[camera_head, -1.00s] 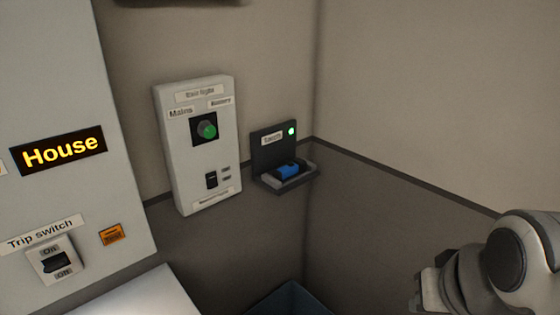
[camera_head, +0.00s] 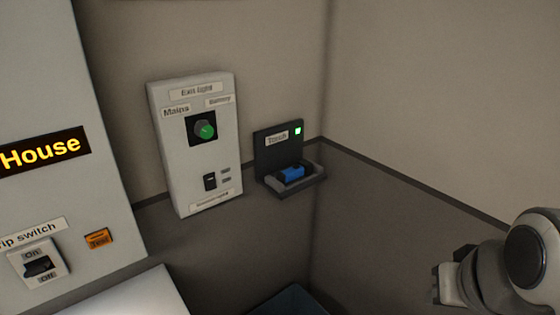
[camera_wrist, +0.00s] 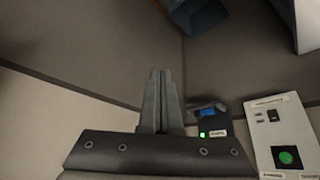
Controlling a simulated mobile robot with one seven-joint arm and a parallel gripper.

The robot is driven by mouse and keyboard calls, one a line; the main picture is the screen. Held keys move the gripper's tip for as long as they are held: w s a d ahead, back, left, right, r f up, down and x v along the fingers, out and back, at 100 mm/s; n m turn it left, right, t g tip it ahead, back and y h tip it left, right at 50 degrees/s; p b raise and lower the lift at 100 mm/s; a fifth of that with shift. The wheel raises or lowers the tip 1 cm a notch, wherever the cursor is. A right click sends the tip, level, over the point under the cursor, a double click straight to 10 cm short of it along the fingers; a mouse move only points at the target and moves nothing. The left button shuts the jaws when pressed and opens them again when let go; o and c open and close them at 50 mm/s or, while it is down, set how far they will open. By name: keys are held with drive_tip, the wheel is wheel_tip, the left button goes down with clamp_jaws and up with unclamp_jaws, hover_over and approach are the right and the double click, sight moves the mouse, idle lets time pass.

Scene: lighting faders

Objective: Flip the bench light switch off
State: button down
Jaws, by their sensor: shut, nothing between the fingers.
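I see no switch with a readable bench light label. A white exit light box (camera_head: 172,150) on the wall has a green-marked knob (camera_head: 204,130) and a small black rocker (camera_head: 210,181) above a label too blurred to read. The box also shows upside down at the right of the wrist view (camera_wrist: 261,134). A trip switch (camera_head: 38,266) sits on the grey panel at the left edge, under a lit "House" sign. My gripper (camera_wrist: 160,73) is shut and empty in the wrist view, apart from the box and left of it there. In the head view only part of my arm shows, lower right.
A black torch holder (camera_head: 275,146) with a green light holds a blue torch (camera_head: 292,174) right of the box, near the wall corner. A dark blue bin (camera_head: 292,302) and a white surface (camera_head: 135,300) are below. The right wall is bare.

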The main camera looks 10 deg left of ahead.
sight(211, 188)
drive_tip(key=w+a+f+n+t+y+b, duration=0.2)
drive_tip(key=w+a+f+n, duration=0.1)
drive_tip(key=w+a, duration=0.5)
drive_tip(key=w+a+f+n+t+y+b, duration=0.1)
drive_tip(key=w+a+f+n+t, duration=0.15)
drive_tip(key=w+a, duration=0.55)
drive_tip(key=w+a+f+n+y+b, duration=0.1)
drive_tip(key=a+n+y, duration=0.1)
drive_tip(key=a+y, duration=0.3)
drive_tip(key=w+a+f+n+y+b, duration=0.1)
drive_tip(key=a+y, duration=0.4)
drive_tip(key=a, duration=0.9)
drive_tip(key=shift+w+f+n+b, duration=0.4)
drive_tip(key=shift+w+n+b, duration=0.25)
drive_tip(key=shift+n, duration=0.1)
drive_tip(key=x, duration=1.4)
drive_tip(key=shift+r, duration=0.1)
drive_tip(key=shift+b, duration=0.3)
